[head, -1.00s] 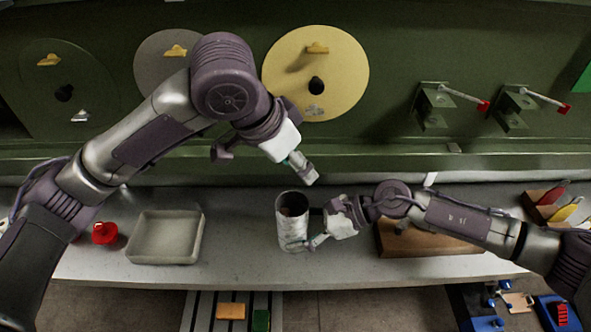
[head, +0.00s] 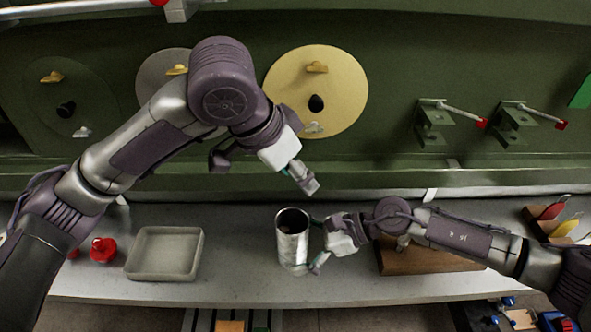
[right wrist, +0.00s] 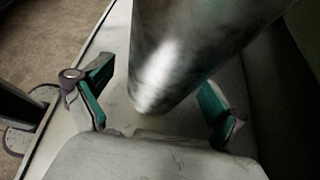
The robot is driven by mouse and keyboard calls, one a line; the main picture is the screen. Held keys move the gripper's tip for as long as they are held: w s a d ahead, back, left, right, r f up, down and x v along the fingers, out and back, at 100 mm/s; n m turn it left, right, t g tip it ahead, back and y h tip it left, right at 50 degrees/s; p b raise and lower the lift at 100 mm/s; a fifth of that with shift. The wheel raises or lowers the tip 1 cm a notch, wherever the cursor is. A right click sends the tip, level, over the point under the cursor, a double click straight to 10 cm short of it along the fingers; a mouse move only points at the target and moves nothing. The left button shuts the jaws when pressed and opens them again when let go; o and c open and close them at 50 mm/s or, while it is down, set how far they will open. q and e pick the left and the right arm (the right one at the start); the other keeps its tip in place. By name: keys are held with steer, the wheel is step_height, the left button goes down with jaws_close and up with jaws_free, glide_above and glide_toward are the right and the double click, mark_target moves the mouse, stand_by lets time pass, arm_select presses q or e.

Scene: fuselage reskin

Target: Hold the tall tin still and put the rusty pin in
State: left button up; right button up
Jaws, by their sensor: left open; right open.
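The tall tin (head: 292,252) stands upright on the bench, a grey metal cylinder with an open, dark top. My right gripper (head: 318,246) is open just right of the tin, its fingers pointing at it. In the right wrist view the tin (right wrist: 180,60) rises in front of the spread fingers (right wrist: 155,110), with gaps at both sides. My left gripper (head: 305,182) is open above and behind the tin's mouth, pointing down.
A shallow grey tray (head: 166,253) and a red object (head: 103,249) are on the bench at left. A wooden block (head: 425,258) lies behind my right arm. Coloured-handled tools (head: 562,226) stand at the far right. The green wall (head: 390,70) rises behind.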

steer(key=v, duration=1.2)
